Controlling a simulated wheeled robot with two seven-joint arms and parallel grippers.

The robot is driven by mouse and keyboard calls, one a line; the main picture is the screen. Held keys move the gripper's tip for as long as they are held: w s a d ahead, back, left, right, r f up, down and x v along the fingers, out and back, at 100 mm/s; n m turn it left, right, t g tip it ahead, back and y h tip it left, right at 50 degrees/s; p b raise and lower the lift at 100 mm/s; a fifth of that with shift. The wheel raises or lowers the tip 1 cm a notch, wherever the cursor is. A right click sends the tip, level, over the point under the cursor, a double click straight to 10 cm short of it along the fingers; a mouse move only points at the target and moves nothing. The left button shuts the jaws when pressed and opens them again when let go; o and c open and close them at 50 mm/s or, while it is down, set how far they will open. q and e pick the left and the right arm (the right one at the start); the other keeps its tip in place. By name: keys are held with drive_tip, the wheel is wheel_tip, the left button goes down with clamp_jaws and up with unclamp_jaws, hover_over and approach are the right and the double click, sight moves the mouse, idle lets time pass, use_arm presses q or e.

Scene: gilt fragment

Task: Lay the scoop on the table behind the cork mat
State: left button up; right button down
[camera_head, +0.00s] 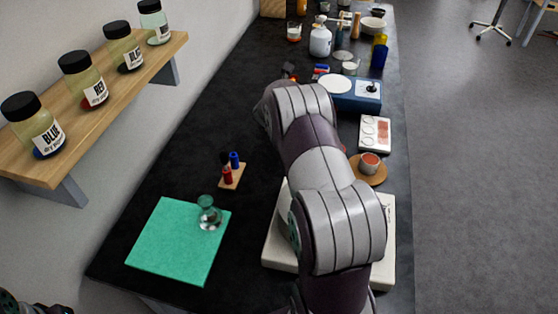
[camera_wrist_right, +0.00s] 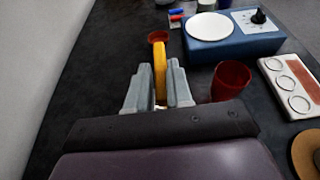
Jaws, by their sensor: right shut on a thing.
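The scoop has a yellow handle (camera_wrist_right: 160,72) and a reddish-brown bowl (camera_wrist_right: 158,37) at its far end in the right wrist view. My right gripper (camera_wrist_right: 159,80) is shut on the handle, and the bowl points away from it. In the head view my right arm hides most of the gripper and scoop. The round cork mat (camera_head: 381,176) lies on the right side of the table with a small cup (camera_head: 369,163) on it. The mat's edge also shows at the lower right of the wrist view (camera_wrist_right: 299,153). My left gripper's fingers are out of view.
A white palette (camera_head: 375,133) lies behind the cork mat, with a blue hotplate device (camera_head: 367,94) farther back. A red cup (camera_wrist_right: 231,80) stands right of my right gripper. A green mat (camera_head: 170,245) holds a glass vessel (camera_head: 209,214). The dark table's left middle is mostly clear.

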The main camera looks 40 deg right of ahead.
drive_tip(key=s+a+f, duration=0.2)
drive_tip(key=a, duration=0.1)
drive_tip(key=s+a+f, duration=0.2)
drive_tip(key=a, duration=0.1)
drive_tip(key=s+a+f, duration=0.2)
drive_tip(key=a+f, duration=0.1)
drive_tip(key=shift+s+a+p, duration=0.1)
drive_tip(key=shift+a+p, duration=0.2)
drive_tip(key=shift+p, duration=0.05)
drive_tip(key=shift+s+a+f, duration=0.15)
drive_tip(key=shift+f, duration=0.1)
wheel_tip(320, 180, down, 4)
drive_tip(key=b, duration=0.3)
drive_tip(key=shift+f, duration=0.15)
drive_tip(key=shift+f+b, duration=0.45)
drive_tip(key=shift+b, duration=0.05)
drive_tip(key=c, duration=1.3)
unclamp_jaws()
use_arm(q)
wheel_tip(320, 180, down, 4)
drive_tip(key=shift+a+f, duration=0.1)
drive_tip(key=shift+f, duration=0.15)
use_arm(e)
drive_tip(key=shift+o, duration=1.4)
drive_tip(key=shift+f, duration=0.1)
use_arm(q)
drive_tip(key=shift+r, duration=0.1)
